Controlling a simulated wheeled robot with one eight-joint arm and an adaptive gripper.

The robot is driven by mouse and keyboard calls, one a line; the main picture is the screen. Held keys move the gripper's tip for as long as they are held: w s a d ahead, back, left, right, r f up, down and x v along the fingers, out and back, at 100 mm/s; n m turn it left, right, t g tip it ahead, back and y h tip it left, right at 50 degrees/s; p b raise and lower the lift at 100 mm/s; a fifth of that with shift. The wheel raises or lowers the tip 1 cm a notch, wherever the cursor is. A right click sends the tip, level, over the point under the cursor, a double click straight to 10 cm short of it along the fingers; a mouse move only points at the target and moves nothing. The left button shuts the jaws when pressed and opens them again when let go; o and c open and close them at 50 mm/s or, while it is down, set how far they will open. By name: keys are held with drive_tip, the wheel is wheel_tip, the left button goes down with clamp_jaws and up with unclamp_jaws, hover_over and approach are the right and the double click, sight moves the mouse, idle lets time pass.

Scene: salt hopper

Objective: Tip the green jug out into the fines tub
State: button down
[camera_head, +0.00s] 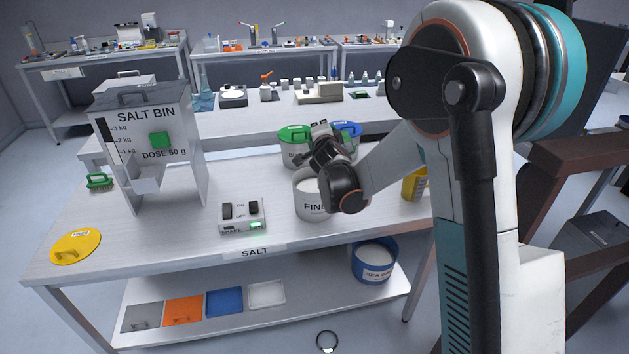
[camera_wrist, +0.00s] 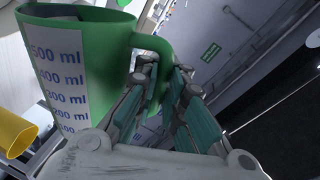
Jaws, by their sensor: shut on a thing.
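The green jug (camera_wrist: 85,60), with a white millilitre scale on its side, fills the left of the wrist view. My gripper (camera_wrist: 160,85) is shut on its handle. In the head view my gripper (camera_head: 322,140) is above and just behind the fines tub; I cannot make out the jug there, nor tell its tilt. The fines tub (camera_head: 311,207) is a pale round tub on the table, uncovered, with white material showing at its top. My wrist partly covers its right side. The yellow FINES lid (camera_head: 76,246) lies flat at the table's left front.
A green-lidded tub (camera_head: 296,156) and a blue-lidded one (camera_head: 354,130) stand close behind. The salt bin (camera_head: 145,140) is at left, a switch box (camera_head: 242,217) left of the fines tub, a yellow container (camera_head: 418,184) right. The table's left front is mostly clear.

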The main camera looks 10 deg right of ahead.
drive_tip(key=shift+w+a+f+n+b, duration=0.15)
drive_tip(key=shift+a+n+b, duration=0.2)
drive_tip(key=shift+a+n, duration=0.7)
drive_tip(key=d+m, duration=0.1)
drive_tip(key=d+m+p, duration=0.1)
drive_tip(key=d, duration=0.1)
drive_tip(key=shift+s+d+r+m, duration=0.1)
drive_tip(key=shift+s+r+m, duration=0.1)
drive_tip(key=shift+m, duration=0.15)
drive_tip(key=shift+d+f+m+y, duration=0.15)
drive_tip(key=shift+d+m+y, duration=0.15)
drive_tip(key=shift+d, duration=0.05)
